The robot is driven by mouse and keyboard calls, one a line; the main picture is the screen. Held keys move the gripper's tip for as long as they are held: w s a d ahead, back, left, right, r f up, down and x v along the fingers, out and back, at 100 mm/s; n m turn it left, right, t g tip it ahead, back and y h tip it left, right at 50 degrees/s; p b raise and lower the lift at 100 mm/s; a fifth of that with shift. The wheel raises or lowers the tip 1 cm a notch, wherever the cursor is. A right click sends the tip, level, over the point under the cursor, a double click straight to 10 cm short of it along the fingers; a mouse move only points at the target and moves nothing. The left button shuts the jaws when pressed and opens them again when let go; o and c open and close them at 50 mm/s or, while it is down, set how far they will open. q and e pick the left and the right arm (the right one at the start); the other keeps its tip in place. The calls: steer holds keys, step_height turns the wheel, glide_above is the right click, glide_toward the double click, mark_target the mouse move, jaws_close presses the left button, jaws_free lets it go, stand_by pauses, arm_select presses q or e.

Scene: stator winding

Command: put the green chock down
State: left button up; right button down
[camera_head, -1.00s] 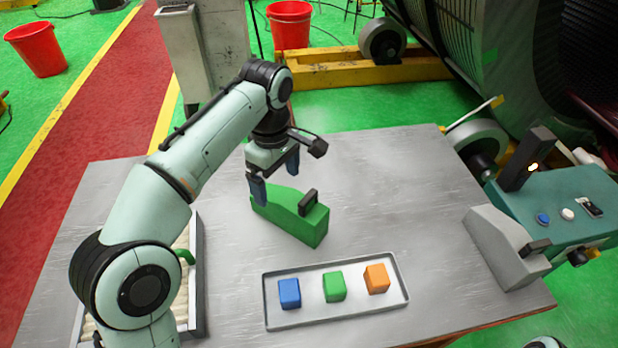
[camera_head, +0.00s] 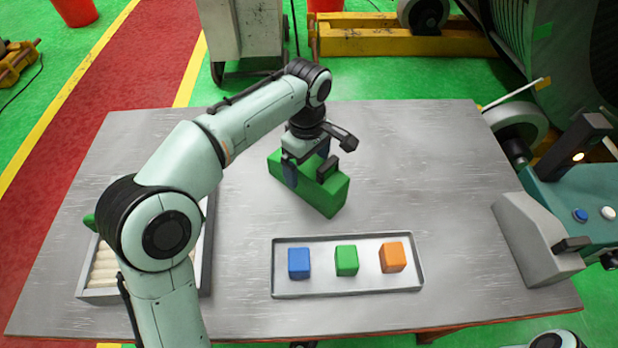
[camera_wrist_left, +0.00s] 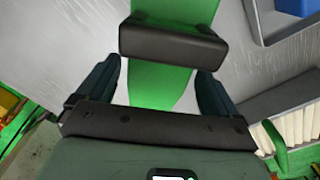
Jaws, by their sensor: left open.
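The green chock (camera_head: 325,194) sits on the grey table, behind the small tray, with a dark handle on its top. My left gripper (camera_head: 306,168) is over the chock with its jaws open. One finger is on the near side of the chock and the other is on the far side, partly hidden. In the left wrist view the green chock (camera_wrist_left: 158,86) shows between the two spread fingers, with gaps at both sides. Its dark handle (camera_wrist_left: 172,43) crosses it just ahead of the fingers. My right gripper is not in view.
A shallow tray (camera_head: 282,290) holds blue, green and orange cubes in front of the chock. A box of pale rolls (camera_head: 105,265) stands at left, partly behind my left arm. A grey chock (camera_head: 535,240) stands at the table's right edge. The table's back right is clear.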

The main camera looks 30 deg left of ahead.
arm_select(q)
step_height(320, 180, down, 3)
steer(key=shift+w+d+f+b, duration=0.1)
steer(key=shift+d+f+b, duration=0.1)
steer(key=shift+b, duration=0.15)
steer(key=shift+r, duration=0.1)
steer(key=c, duration=1.7)
steer(key=shift+o, duration=0.2)
step_height(320, 180, up, 15)
steer(key=p, duration=0.5)
step_height(320, 180, up, 5)
steer(key=p, duration=0.2)
glide_above(309, 162)
